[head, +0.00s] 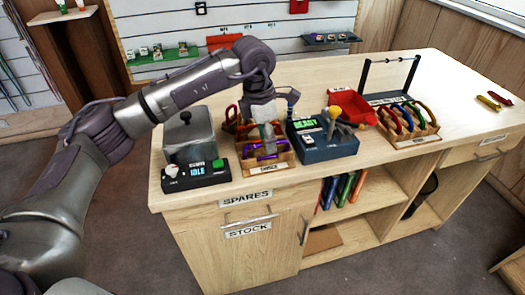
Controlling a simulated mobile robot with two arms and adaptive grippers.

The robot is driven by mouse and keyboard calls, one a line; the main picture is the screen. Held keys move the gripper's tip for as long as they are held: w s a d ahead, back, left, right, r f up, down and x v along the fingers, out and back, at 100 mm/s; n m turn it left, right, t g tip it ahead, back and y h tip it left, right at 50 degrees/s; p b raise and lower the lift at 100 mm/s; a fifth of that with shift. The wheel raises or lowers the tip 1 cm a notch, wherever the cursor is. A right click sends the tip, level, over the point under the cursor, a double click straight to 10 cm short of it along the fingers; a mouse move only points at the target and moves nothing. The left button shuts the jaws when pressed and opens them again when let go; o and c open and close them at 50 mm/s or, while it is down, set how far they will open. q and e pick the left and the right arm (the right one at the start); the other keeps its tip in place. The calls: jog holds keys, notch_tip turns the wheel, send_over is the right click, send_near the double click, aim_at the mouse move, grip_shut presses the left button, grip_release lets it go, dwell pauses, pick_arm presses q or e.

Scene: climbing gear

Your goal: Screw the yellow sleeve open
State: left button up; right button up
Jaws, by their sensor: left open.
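My left gripper (268,138) reaches in from the left and points down over a small wooden tray (268,172) on the bench. Its jaws are open. Purple and red gear lies in the tray, partly hidden behind the gripper. A yellow upright piece (333,116) stands at the blue box (328,148) with a green display, to the right of the gripper and apart from it. It is too small to tell whether this is the yellow sleeve or how far it is screwed. My right gripper is not in view.
A grey lidded box (190,138) and a black console (195,178) reading IDLE stand at the left. The bench top (455,95) is mostly clear at far right.

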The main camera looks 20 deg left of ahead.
pick_arm(q)
jog(key=shift+s+d, duration=0.3)
jog(key=shift+s, duration=0.15)
jog(key=shift+f, duration=0.2)
jog(key=shift+f+b, duration=1.1)
jog(key=shift+f, duration=0.15)
jog(key=shift+w, duration=0.1)
jog(key=shift+w+a, duration=0.4)
jog(key=shift+w, duration=0.15)
